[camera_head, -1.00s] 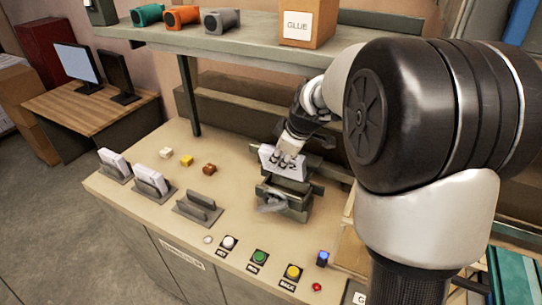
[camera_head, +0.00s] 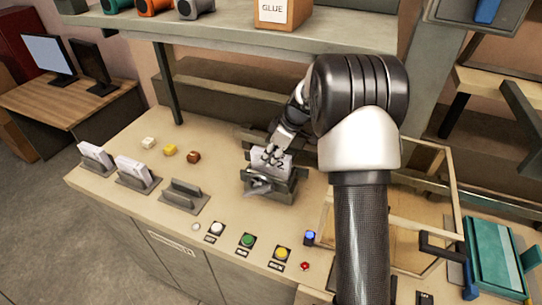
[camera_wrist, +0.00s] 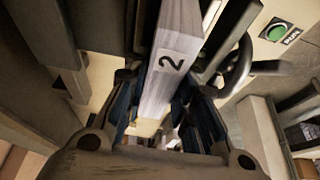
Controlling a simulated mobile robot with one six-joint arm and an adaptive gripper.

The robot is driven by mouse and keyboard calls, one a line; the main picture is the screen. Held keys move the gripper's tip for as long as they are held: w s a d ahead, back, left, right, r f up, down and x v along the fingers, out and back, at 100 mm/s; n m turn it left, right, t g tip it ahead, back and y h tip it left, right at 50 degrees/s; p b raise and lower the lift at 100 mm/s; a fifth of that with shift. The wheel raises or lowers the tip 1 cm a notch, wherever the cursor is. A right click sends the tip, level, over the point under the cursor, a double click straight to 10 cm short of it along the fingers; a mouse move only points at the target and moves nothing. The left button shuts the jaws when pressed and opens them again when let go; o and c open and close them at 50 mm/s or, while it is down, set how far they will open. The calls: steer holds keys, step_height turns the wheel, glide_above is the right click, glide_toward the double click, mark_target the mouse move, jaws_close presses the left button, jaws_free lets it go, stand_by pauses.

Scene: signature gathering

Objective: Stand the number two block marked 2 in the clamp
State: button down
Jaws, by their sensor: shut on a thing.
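The white block marked 2 (camera_head: 270,163) stands roughly upright at the clamp (camera_head: 285,191), its lower part hidden behind the clamp's front jaw. My gripper (camera_head: 279,153) is shut on the block's upper part from above. I cannot tell whether the block touches the clamp's bottom. The clamp's handle (camera_head: 260,186) is at its front.
Two slotted holders with white blocks (camera_head: 95,155) (camera_head: 135,170) and an empty holder (camera_head: 183,197) stand left. Push buttons (camera_head: 247,240) line the front. A wooden frame (camera_head: 450,190) is right; a shelf (camera_head: 240,32) hangs above.

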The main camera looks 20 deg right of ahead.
steer(key=shift+a+f, duration=0.1)
steer(key=shift+f, duration=0.7)
steer(key=shift+f+b, duration=0.1)
steer(key=shift+b, duration=0.2)
steer(key=c, duration=1.3)
jaws_free()
